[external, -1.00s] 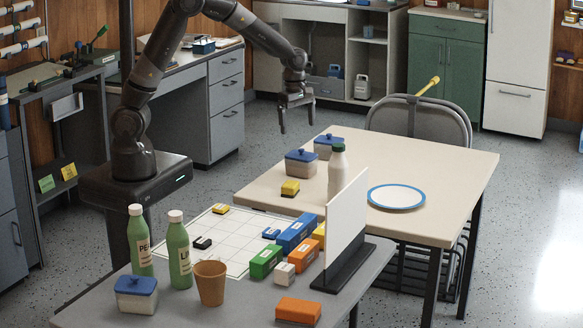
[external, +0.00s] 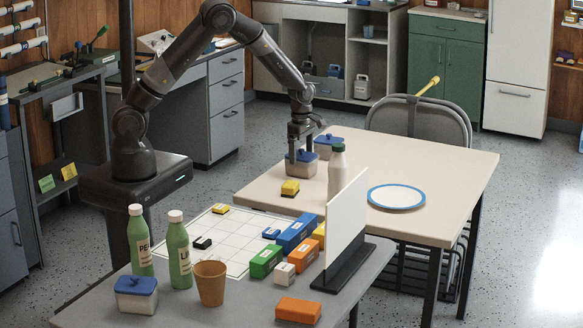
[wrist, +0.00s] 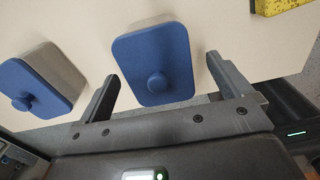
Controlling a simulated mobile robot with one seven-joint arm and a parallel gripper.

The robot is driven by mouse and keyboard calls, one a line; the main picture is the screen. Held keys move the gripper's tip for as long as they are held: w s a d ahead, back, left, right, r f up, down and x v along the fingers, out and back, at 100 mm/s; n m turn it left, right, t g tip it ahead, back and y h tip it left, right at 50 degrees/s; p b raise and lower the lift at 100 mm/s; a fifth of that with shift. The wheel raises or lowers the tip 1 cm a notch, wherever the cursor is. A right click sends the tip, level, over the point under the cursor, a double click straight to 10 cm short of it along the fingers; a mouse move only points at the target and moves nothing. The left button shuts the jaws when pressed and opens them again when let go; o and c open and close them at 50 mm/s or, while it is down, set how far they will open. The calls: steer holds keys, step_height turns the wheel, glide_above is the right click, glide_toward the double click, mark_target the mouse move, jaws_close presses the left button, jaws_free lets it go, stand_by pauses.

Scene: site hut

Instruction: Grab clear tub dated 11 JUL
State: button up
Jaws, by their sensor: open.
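Two clear tubs with blue lids stand on the beige table. The nearer tub (external: 301,168) lies under my gripper (external: 301,152); in the wrist view its blue lid (wrist: 154,64) with a round knob sits between my two open fingers (wrist: 165,95). The fingers do not visibly grip it. The second tub (external: 325,146) stands just behind and to the right; it shows at the left of the wrist view (wrist: 42,80). A third blue-lidded tub (external: 136,294) stands on the grey table in front. No date can be read on any tub.
A yellow block (external: 290,188) and a white bottle with a green cap (external: 338,170) stand close to the nearer tub. A blue-rimmed plate (external: 396,197) and a white upright panel (external: 346,215) are farther right. Green bottles (external: 179,255) stand in front.

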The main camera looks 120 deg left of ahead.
step_height(320, 180, down, 4)
steer(key=shift+a+r, duration=0.1)
steer(key=shift+r, duration=0.05)
steer(key=shift+c, duration=0.3)
steer(key=c, duration=1.1)
steer(key=shift+r, duration=0.15)
